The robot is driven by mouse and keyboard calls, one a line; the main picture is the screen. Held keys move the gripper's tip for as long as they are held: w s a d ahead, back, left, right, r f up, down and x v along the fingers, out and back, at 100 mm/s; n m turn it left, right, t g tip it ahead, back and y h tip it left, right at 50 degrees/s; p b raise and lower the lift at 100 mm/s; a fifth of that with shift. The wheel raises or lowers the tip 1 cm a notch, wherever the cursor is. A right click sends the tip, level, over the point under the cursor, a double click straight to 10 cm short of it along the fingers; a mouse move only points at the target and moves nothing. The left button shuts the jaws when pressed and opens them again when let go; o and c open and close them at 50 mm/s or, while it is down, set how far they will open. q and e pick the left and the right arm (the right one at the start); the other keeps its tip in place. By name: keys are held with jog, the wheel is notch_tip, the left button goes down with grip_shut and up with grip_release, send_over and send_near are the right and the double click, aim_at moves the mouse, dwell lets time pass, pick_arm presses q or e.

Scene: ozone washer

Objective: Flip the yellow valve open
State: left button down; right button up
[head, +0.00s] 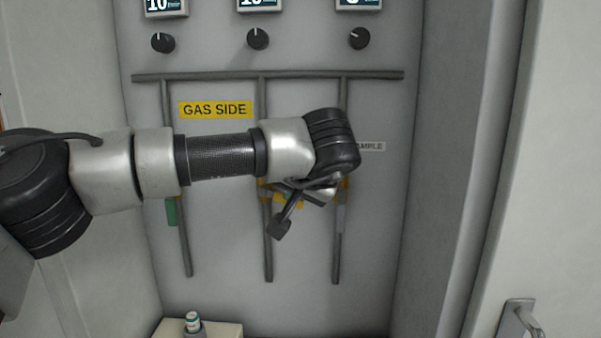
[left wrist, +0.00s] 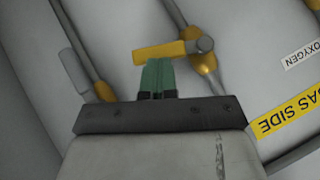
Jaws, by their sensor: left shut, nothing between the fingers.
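The yellow valve handle (left wrist: 160,52) shows in the left wrist view, lying across its slanted grey pipe, with a round grey pivot at its right end. In the head view only bits of yellow show behind my left wrist, on the middle pipe. My left gripper (left wrist: 157,77) is shut and empty. Its green fingertips are close together, right by the underside of the handle in the picture; I cannot tell whether they touch it. In the head view my wrist hides the fingertips. My right gripper is in neither view.
A green handle (head: 171,211) hangs on the left pipe. A grey handle (left wrist: 75,70) is on the neighbouring pipe. Dark knobs (head: 258,39) and displays are above. The cabinet's right side wall (head: 440,170) bounds the space.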

pick_arm(q)
notch_tip(320, 180, down, 6)
jog(key=a+m+y+p, duration=0.1)
jog(key=a+y, duration=0.1)
jog(key=shift+a, duration=0.15)
dwell(0.6)
jog(key=shift+a, duration=0.2)
dwell(0.6)
